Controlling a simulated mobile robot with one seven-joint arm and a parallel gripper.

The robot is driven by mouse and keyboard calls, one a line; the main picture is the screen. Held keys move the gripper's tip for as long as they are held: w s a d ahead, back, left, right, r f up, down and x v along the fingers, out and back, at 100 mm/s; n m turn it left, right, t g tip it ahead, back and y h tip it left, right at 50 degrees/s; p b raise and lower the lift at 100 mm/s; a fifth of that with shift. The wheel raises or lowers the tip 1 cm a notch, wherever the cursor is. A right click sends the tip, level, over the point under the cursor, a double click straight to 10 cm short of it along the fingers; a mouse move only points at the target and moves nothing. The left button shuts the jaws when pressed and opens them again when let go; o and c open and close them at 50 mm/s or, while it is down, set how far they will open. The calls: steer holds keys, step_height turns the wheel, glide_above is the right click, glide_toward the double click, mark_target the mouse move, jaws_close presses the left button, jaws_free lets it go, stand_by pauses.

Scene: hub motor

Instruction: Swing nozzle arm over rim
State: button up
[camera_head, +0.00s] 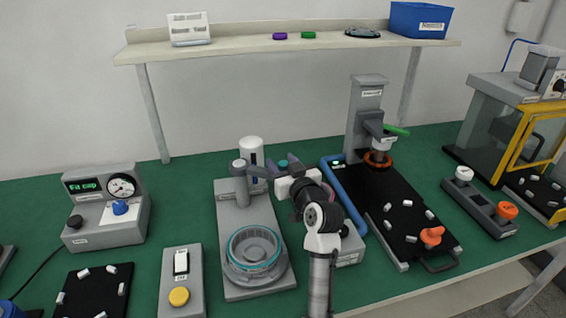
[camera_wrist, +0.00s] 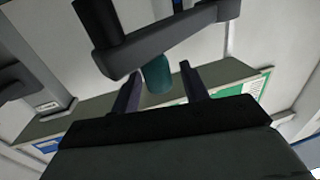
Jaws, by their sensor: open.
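The nozzle arm (camera_head: 257,171) is a dark grey bar on a grey post, reaching right from the post at the back of a grey dispensing station. It also crosses the wrist view (camera_wrist: 165,40). A teal nozzle piece (camera_wrist: 157,75) hangs from it. The round hub with a teal rim (camera_head: 254,262) sits at the station's front, and the arm points away from it, to the right. My gripper (camera_head: 281,165) is at the arm's free end. In the wrist view my gripper (camera_wrist: 160,77) is open, one finger either side of the teal piece, with visible gaps.
A white bottle (camera_head: 251,152) stands behind the post. A press with a black tray (camera_head: 395,205) and blue side bar (camera_head: 345,195) is to the right. A switch box (camera_head: 181,280) and gauge box (camera_head: 105,208) are left. A shelf (camera_head: 240,50) runs above.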

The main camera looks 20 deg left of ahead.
jaws_close()
